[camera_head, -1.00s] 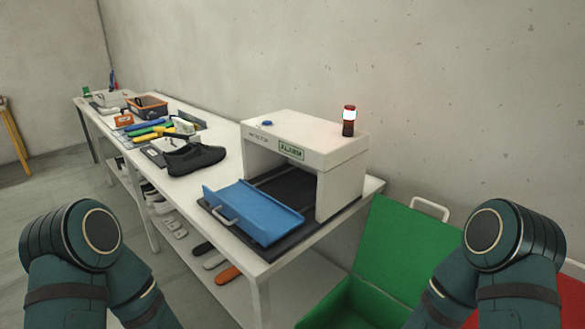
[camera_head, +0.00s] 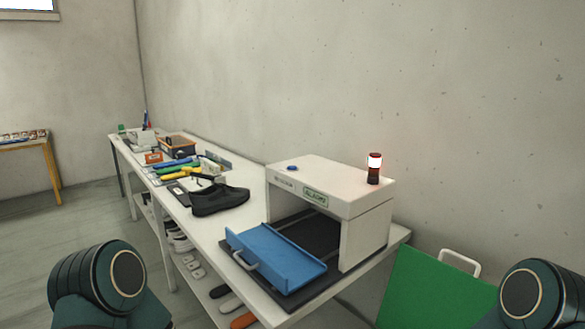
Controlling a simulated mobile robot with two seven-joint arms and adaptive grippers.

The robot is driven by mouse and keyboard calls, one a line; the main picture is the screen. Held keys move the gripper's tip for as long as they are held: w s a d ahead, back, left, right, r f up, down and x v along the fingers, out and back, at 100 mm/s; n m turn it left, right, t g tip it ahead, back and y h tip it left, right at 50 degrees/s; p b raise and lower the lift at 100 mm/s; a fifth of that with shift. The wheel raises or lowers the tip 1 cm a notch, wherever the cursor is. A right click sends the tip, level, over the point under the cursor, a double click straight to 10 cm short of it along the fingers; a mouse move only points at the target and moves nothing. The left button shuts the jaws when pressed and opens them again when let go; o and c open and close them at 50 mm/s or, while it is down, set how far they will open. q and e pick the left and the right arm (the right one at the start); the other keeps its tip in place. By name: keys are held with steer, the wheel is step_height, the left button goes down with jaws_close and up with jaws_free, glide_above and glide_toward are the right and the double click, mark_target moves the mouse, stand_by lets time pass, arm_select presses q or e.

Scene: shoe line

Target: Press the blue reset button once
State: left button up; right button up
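The blue reset button (camera_head: 292,168) is a small round blue disc on the top left of the white detector housing (camera_head: 355,205). The housing stands on the near right end of the white table. Its front carries a green ALARM sign (camera_head: 315,198), and a red and white beacon lamp (camera_head: 375,168) stands on its top right. My arm links show at the lower left and lower right corners. Both grippers are outside the view, and nothing of mine is near the button.
A blue tray (camera_head: 275,258) with a white handle lies in front of the housing opening. A black shoe (camera_head: 219,199) and several tools lie further along the white table (camera_head: 205,228). A green bin lid (camera_head: 436,289) is at the lower right.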

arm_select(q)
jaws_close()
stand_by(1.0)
